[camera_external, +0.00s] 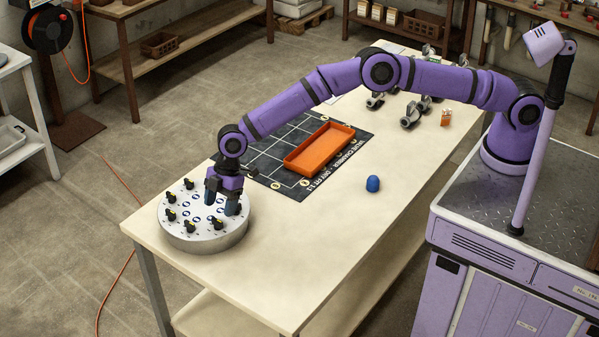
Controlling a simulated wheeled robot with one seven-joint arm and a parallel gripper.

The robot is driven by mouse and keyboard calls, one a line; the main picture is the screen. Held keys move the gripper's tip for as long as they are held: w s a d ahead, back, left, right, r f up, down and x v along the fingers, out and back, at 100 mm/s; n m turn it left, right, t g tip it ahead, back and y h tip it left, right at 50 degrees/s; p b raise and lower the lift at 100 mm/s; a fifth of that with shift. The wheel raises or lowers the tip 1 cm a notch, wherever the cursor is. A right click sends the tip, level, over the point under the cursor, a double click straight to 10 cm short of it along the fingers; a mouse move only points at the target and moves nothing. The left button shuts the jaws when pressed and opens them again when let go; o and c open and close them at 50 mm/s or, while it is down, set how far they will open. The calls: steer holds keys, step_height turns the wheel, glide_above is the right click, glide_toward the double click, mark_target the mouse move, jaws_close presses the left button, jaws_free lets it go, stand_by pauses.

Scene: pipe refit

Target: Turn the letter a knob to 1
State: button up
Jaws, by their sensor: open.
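A round metallic panel (194,238) with several black knobs and small blue marks sits at the left end of the table. One knob (171,215) stands near its left rim, and another knob (189,184) near its back. The letters and numbers are too small to read, so I cannot tell which knob is letter a or where it points. My gripper (222,207) points down over the right part of the panel, open. Its fingers are close to the panel's top. Whether a knob stands between them is hidden.
An orange tray (320,149) lies on a dark printed mat (262,162) behind and right of the panel. A blue rounded object (373,184) stands on the table (310,240). Several metal fittings (411,115) and a small orange-and-white item (446,117) are farther back. The table's front is clear.

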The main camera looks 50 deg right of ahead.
mark_target(217, 220)
steer(key=shift+x, duration=2.2)
steer(key=shift+c, duration=0.5)
steer(key=c, duration=0.8)
steer(key=shift+m, duration=0.3)
steer(key=m+t, duration=0.1)
steer(key=m, duration=0.1)
steer(key=m+t, duration=0.1)
steer(key=m, duration=0.2)
steer(key=shift+s+a+h, duration=0.1)
steer(key=shift+s+h, duration=0.05)
steer(key=shift+h, duration=0.15)
steer(key=m+t, duration=0.1)
steer(key=m, duration=0.2)
steer(key=m+t+h, duration=0.1)
steer(key=m, duration=0.2)
steer(key=shift+h, duration=0.3)
